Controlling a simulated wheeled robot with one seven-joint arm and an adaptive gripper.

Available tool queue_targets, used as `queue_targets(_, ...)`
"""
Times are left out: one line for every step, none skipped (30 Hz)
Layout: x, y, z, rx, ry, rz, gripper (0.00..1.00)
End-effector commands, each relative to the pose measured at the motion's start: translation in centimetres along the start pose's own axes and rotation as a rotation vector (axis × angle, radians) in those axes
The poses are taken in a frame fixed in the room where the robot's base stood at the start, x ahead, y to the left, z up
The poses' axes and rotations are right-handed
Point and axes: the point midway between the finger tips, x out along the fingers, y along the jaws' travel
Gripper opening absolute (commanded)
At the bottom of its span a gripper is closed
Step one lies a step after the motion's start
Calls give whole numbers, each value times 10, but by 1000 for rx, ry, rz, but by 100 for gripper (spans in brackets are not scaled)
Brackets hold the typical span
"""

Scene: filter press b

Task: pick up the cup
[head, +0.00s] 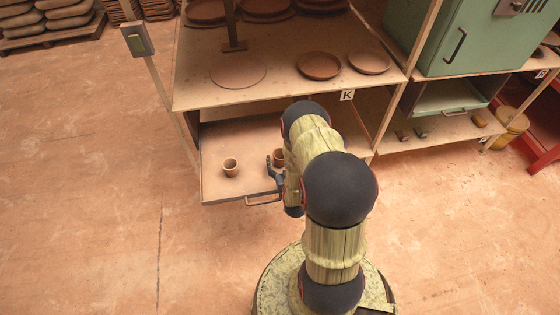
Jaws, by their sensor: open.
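A small brown cup (231,167) stands upright on the left part of the pulled-out drawer or lower board (215,190). A second brown cup (279,157) stands to its right, partly hidden by my gripper and arm. My gripper (275,168) is open and lies right at the second cup. I cannot tell whether the cup is between the fingers or behind them.
The upper shelf marked K (260,95) overhangs the back of the board and carries several round brown dishes (320,65). A handle (263,200) sticks out at the board's front edge. A post with a small box (137,39) stands at left. The floor in front is clear.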

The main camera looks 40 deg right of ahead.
Motion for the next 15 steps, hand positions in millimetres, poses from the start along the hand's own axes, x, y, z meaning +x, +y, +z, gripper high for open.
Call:
queue_targets(8,0,2,0,1,0,68)
queue_targets(12,0,2,0,1,0,68)
queue_targets(16,0,2,0,0,0,68)
queue_targets(17,0,2,0,-1,0,68)
queue_targets(18,0,2,0,-1,0,68)
queue_targets(18,0,1,0,-1,0,68)
queue_targets(18,0,1,0,-1,0,68)
queue_targets(18,0,1,0,-1,0,68)
queue_targets(18,0,0,0,-1,0,68)
queue_targets(18,0,0,0,-1,-1,68)
queue_targets(18,0,0,0,-1,-1,68)
queue_targets(18,0,0,0,-1,-1,65)
queue_targets(18,0,0,0,-1,-1,64)
queue_targets(18,0,0,0,-1,-1,62)
queue_targets(18,0,0,0,-1,-1,60)
